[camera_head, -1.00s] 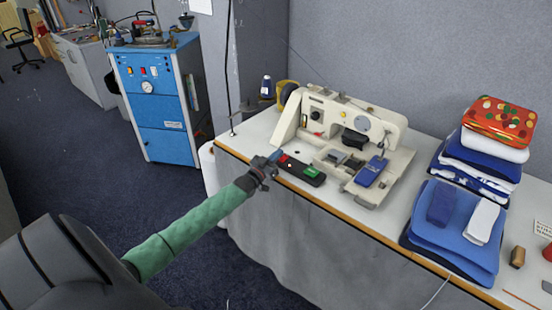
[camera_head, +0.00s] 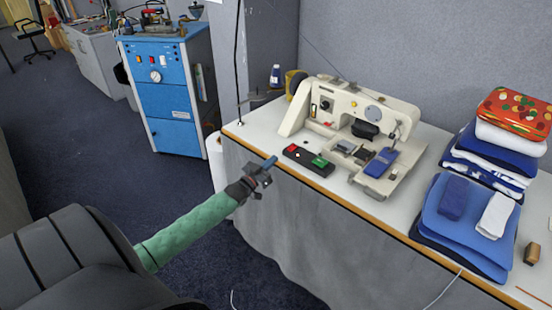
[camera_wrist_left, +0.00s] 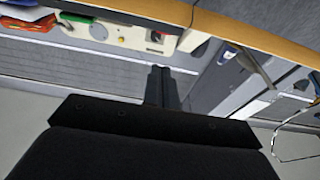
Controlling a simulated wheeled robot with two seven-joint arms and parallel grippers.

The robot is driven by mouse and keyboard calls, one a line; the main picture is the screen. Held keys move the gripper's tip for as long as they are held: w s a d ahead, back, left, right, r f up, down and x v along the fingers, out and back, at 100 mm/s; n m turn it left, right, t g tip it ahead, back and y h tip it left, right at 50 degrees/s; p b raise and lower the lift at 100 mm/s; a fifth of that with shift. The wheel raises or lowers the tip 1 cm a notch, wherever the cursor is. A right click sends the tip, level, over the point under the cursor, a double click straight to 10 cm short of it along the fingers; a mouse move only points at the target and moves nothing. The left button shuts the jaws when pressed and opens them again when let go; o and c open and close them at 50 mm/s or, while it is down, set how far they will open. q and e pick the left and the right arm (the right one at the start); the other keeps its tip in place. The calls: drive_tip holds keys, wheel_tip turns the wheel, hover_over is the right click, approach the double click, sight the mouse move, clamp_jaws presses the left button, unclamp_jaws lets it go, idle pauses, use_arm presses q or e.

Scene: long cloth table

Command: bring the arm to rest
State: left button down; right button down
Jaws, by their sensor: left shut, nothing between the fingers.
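My left arm, in a green sleeve, comes in from the lower left of the head view. Its left gripper (camera_head: 266,172) is shut and empty, in front of the table's edge near the control box. In the left wrist view the shut fingers (camera_wrist_left: 161,88) show as a dark pair close together. My right gripper is in neither view.
A long cloth-covered table (camera_head: 345,200) holds a white sewing machine (camera_head: 345,105), a black control box (camera_head: 307,158) with red and green buttons, and folded blue cloths (camera_head: 450,235). A blue cabinet (camera_head: 168,100) stands at the back left. Open carpeted floor (camera_head: 90,160) lies left of the table.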

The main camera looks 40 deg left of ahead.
use_arm(q)
drive_tip(key=shift+s+f, duration=0.2)
drive_tip(key=shift+s, duration=0.25)
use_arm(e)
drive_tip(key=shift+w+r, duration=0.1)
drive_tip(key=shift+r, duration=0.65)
use_arm(q)
drive_tip(key=shift+f, duration=0.1)
